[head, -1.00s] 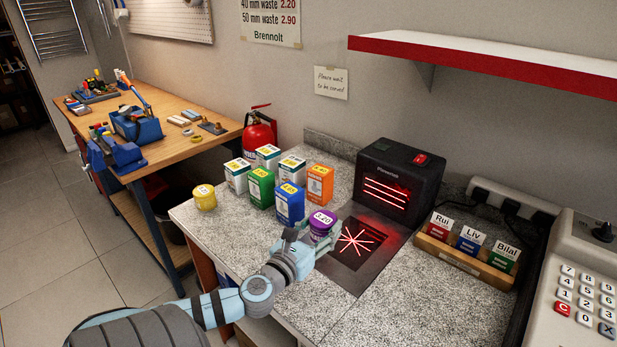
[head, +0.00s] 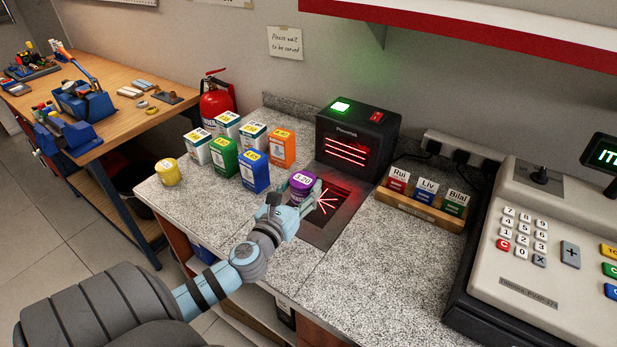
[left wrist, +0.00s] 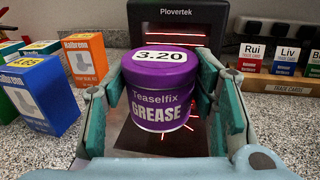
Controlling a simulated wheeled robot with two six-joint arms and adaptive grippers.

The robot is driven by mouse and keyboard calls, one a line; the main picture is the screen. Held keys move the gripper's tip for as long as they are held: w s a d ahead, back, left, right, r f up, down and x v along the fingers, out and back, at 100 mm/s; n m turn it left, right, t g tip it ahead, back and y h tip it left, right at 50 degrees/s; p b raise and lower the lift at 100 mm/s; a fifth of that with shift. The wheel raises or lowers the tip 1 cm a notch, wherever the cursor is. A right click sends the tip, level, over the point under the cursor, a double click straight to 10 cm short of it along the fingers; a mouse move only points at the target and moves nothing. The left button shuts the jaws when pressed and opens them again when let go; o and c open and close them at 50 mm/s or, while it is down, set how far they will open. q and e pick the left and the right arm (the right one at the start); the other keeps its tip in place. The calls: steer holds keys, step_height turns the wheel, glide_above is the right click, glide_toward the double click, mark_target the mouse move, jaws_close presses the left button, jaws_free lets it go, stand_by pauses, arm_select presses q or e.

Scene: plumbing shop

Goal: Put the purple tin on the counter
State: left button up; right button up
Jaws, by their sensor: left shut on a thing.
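The purple tin (head: 301,186) is held at the left edge of the scanner's dark glass plate, with its price label 3.20 on the lid. In the left wrist view the tin (left wrist: 161,95) stands upright and reads Teaselfix GREASE. My left gripper (head: 303,196) is shut on it, with a finger on each side (left wrist: 160,100). Whether the tin's base touches the surface is hidden. The speckled grey counter (head: 358,255) runs around the scanner and has bare room in front and to the right. My right gripper is out of view.
The black scanner (head: 357,138) shows a green light and red beams. A card rack (head: 418,208) and a till (head: 540,240) stand to the right.

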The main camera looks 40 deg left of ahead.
arm_select(q)
steer(key=s+d+r+p, duration=0.1)
steer(key=s+r+p, duration=0.3)
steer(key=s+r, duration=0.2)
steer(key=shift+s+r+p, duration=0.2)
steer(key=shift+s+p, duration=0.1)
steer(key=shift+s, duration=0.75)
